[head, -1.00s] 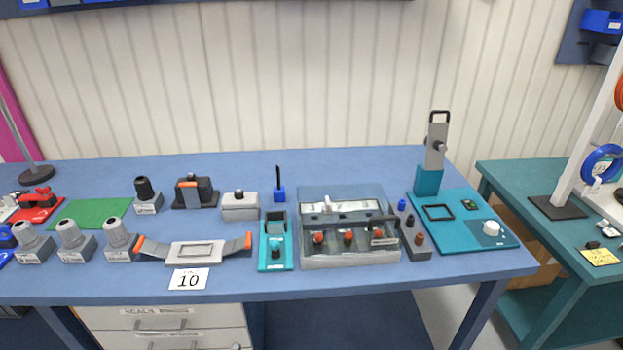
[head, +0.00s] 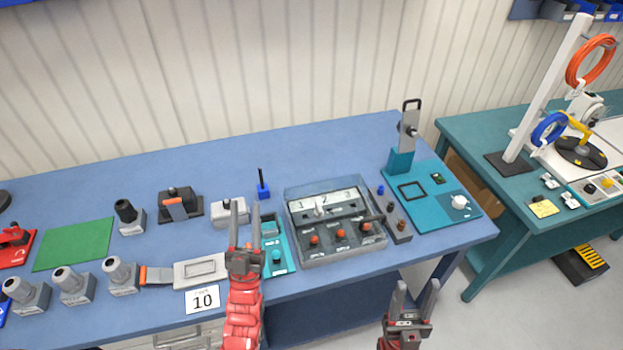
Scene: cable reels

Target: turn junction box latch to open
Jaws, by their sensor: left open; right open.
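A small light-grey lidded box (head: 222,213) with a dark knob on top looks like the junction box with its latch. It stands mid-table in the head view; the exact pose of the knob is too small to tell. My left gripper (head: 246,203) is open and empty, fingers pointing away from me. Its left finger overlaps the right part of the box in the picture; I cannot tell whether they touch. My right gripper (head: 416,284) is open and empty, in front of the table's front edge at lower right.
A clear-walled panel (head: 347,255) numbered 1 to 3, with orange knobs, stands right of my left gripper. A teal fixture (head: 283,262) is beside it. A teal board (head: 447,218) with an upright lever lies further right. A number 10 card (head: 203,300) is in front.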

